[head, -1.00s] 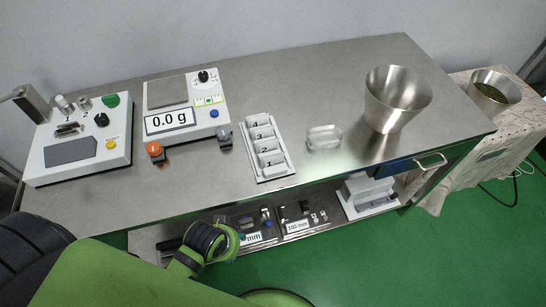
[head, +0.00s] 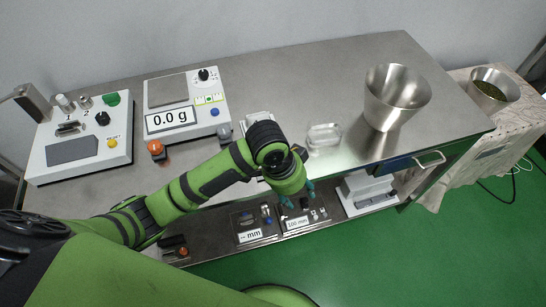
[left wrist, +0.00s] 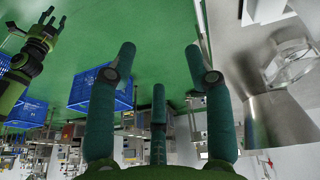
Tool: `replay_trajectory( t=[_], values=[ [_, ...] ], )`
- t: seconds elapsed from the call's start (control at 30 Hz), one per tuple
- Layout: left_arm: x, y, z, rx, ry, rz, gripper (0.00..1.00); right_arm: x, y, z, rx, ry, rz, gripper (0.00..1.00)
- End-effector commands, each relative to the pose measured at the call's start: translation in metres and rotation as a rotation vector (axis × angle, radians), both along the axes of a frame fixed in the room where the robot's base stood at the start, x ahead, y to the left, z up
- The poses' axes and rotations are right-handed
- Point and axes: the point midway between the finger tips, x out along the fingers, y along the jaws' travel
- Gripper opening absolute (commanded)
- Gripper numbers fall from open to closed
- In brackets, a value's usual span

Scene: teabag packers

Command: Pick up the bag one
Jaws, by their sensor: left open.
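The white rack (head: 258,118) with numbered bags lies on the steel table. My left arm covers most of it, and bag one at its front end is hidden in the head view. My left gripper (head: 297,197) is past the table's front edge, to the right of and in front of the rack. Its teal fingers (left wrist: 160,85) are spread open and empty in the left wrist view. A white piece at the top right of that view may be the rack. My right gripper (left wrist: 42,38) shows at that view's upper left, fingers apart.
A clear container (head: 324,136) sits right of the rack, with a steel funnel-like bowl (head: 396,97) beyond. A scale (head: 187,105) and a control box (head: 80,140) stand on the left. A lower shelf (head: 250,238) holds parts under the table edge.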

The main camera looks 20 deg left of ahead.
Motion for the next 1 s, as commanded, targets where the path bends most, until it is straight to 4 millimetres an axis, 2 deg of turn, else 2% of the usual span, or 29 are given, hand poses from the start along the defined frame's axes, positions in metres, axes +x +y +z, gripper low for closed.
replay_trajectory(
  t=[0.03,0.2,0.4,0.5,0.77,1.0],
  values=[
    [0.018,0.009,0.008,0.052,0.001,-0.037,0.52,0.0,-0.001,0.0,-0.001,0.0,0.0,0.4],
    [0.055,0.042,0.029,0.185,0.056,-0.092,0.52,0.001,-0.005,0.0,-0.006,-0.001,0.001,0.4],
    [0.081,0.076,0.054,0.273,0.1,-0.076,0.52,0.001,-0.007,0.0,-0.009,-0.001,0.0,0.4],
    [0.085,0.084,0.059,0.29,0.113,-0.067,0.52,0.001,-0.008,0.001,-0.01,-0.001,-0.001,0.4],
    [0.087,0.086,0.037,0.294,0.12,-0.064,0.52,0.0,-0.008,0.008,-0.01,0.0,-0.001,0.4],
    [0.088,0.085,0.001,0.293,0.117,-0.065,0.52,0.0,-0.008,0.017,-0.01,0.0,-0.002,0.4]
  ],
)
